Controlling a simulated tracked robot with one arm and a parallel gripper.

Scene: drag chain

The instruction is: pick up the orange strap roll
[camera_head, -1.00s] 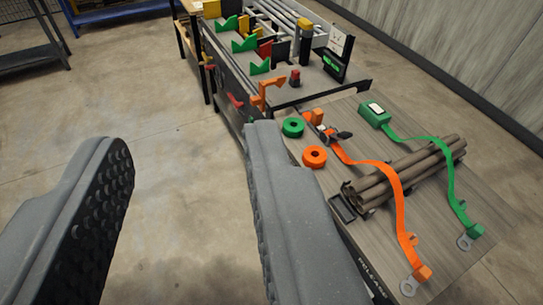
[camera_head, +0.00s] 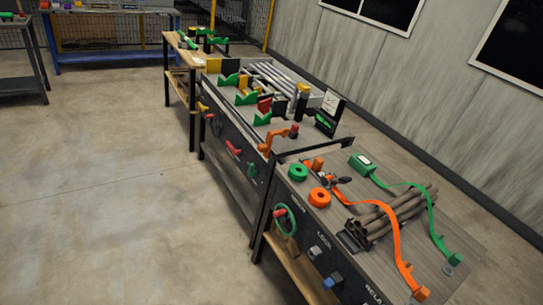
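The orange strap roll (camera_head: 319,203) is a small ring lying flat on the near left part of the wooden-topped bench (camera_head: 465,232). A green roll (camera_head: 298,177) of similar shape lies just behind it, to its left. An orange strap (camera_head: 386,216) runs from a ratchet buckle over a bundle of brown pipes (camera_head: 395,215) to the front of the bench. My gripper is not in view, so its fingers and what is between them cannot be seen.
A green strap (camera_head: 427,205) with a green box (camera_head: 361,163) lies on the right. A rack (camera_head: 268,88) with green wedges and grey bars stands behind. The floor on the left is clear.

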